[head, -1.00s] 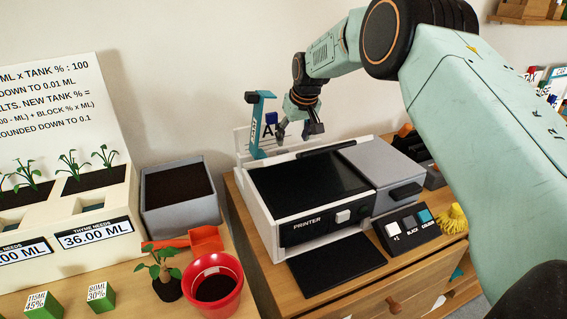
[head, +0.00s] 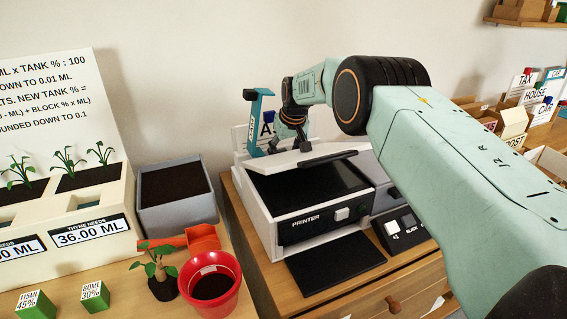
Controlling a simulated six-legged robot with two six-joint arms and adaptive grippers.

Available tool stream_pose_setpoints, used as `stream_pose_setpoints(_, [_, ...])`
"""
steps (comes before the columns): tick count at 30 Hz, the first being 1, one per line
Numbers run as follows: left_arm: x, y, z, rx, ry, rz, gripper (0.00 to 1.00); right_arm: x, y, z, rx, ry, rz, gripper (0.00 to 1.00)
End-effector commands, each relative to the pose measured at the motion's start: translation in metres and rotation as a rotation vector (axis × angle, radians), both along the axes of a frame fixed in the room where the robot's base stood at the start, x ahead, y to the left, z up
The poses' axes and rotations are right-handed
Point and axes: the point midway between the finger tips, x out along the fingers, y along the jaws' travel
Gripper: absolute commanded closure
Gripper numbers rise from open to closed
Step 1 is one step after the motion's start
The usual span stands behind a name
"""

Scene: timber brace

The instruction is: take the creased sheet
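The printer (head: 298,231) stands on the wooden cabinet, with a dark glass panel (head: 300,187) on top. A white flap (head: 280,161) with a black handle bar (head: 328,157) stands tilted up behind the panel. My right gripper (head: 304,146) is at the flap's back edge, small and dark; I cannot tell whether its fingers are closed on it. A white sheet or board with a blue letter (head: 266,129) stands behind the printer, partly hidden by a teal upright piece (head: 254,120). I cannot make out a creased sheet. My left gripper is not in view.
A black output tray (head: 335,263) and button panel (head: 405,229) are at the printer's front. A grey planter (head: 178,212), red pot (head: 225,291) and seedling (head: 160,275) stand to the left. My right arm covers much of the right side.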

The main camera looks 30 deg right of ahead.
Motion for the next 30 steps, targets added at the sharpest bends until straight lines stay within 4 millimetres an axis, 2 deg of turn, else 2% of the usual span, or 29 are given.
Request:
stream_pose_setpoints(2, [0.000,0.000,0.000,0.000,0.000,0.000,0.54,0.000,0.001,0.000,0.000,0.001,0.001,0.53])
stream_pose_setpoints(15, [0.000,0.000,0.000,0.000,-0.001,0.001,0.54,0.000,0.001,-0.001,0.000,0.001,0.001,0.90])
stream_pose_setpoints(23, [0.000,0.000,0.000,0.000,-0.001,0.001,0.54,-0.001,0.001,0.000,0.001,0.003,0.001,0.90])
stream_pose_setpoints(26, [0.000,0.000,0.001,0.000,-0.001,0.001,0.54,-0.001,0.001,0.005,0.001,0.002,0.001,0.90])
stream_pose_setpoints(30, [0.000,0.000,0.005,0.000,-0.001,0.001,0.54,0.000,0.001,0.022,0.000,-0.001,0.001,0.90])
